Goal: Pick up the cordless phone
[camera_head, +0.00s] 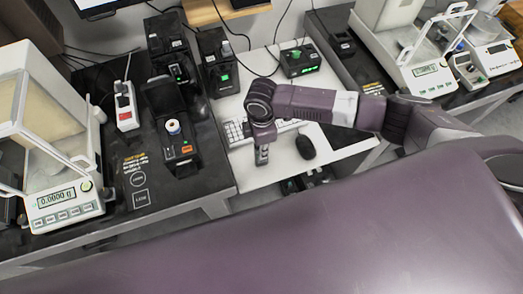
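I cannot single out the cordless phone with certainty. Possible candidates are small black devices: one with a lit screen (178,72) at the back of the left black table, and a dark block (342,43) on the right black table. My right arm comes in from the right and reaches over the white desk. Its gripper (262,155) points down near the desk's left front, beside the keyboard. Its fingers are too small and foreshortened to show whether they are open or shut. My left gripper is not in view.
The white desk (262,178) holds a keyboard (234,131), a black mouse (306,147) and a black device with a green display (300,61). Balances stand at left (62,205) and right (424,70). A black instrument (181,150) and a power strip (126,106) are on the left table.

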